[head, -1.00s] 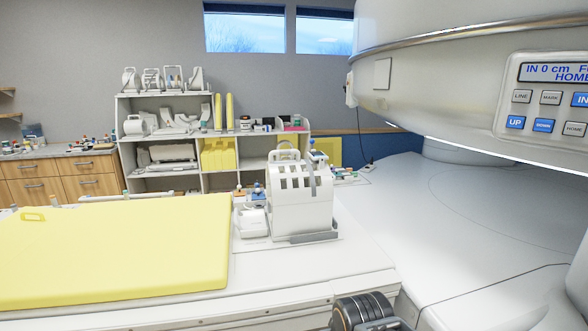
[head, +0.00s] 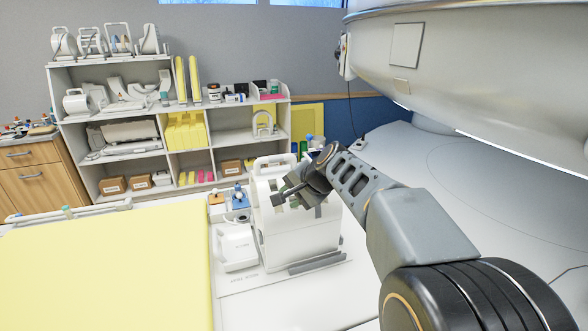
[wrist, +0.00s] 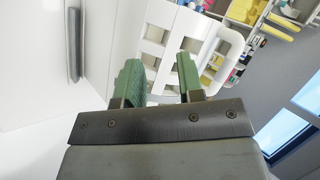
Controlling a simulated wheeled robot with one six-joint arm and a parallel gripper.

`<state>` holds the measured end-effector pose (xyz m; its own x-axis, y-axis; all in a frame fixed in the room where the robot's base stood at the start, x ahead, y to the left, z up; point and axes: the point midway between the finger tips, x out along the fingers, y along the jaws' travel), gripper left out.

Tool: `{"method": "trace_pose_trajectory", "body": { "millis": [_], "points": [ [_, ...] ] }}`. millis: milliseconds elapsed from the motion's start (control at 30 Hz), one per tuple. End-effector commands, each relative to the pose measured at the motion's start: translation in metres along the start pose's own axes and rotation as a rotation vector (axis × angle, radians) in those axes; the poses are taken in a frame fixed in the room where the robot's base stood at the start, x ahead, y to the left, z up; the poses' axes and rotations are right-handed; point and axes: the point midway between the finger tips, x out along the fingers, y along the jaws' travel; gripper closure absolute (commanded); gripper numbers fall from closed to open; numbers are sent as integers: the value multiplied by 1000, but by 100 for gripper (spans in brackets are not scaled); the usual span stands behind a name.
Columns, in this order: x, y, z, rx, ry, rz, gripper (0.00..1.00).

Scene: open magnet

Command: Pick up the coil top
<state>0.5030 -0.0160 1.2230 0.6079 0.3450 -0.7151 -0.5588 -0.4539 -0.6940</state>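The white coil top (head: 264,205), a cage-like shell with window openings and a handle on top, sits on the white base on the table. My gripper (head: 284,196) is in front of its upper part in the head view and hides some of it. The coil's white window frame (wrist: 172,42) shows just beyond the fingertips. I cannot tell whether the fingers touch it.
A yellow pad (head: 105,275) covers the table's left. A small white device (head: 236,246) stands left of the coil. A shelf unit (head: 160,65) with coils and boxes is behind. The large scanner body (head: 450,75) overhangs at the right.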

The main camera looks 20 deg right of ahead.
Motion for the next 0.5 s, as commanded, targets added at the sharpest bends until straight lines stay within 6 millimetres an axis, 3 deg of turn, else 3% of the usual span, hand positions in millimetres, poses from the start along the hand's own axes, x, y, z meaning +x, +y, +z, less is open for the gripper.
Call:
{"method": "trace_pose_trajectory", "body": {
  "millis": [33,200,333,500],
  "points": [
    [-10,-26,-25,98,11,-55,65],
    [-20,-69,-77,326,25,-204,65],
    [-10,-84,-94,397,23,-253,65],
    [20,-93,-98,407,22,-260,65]
  ]
}}
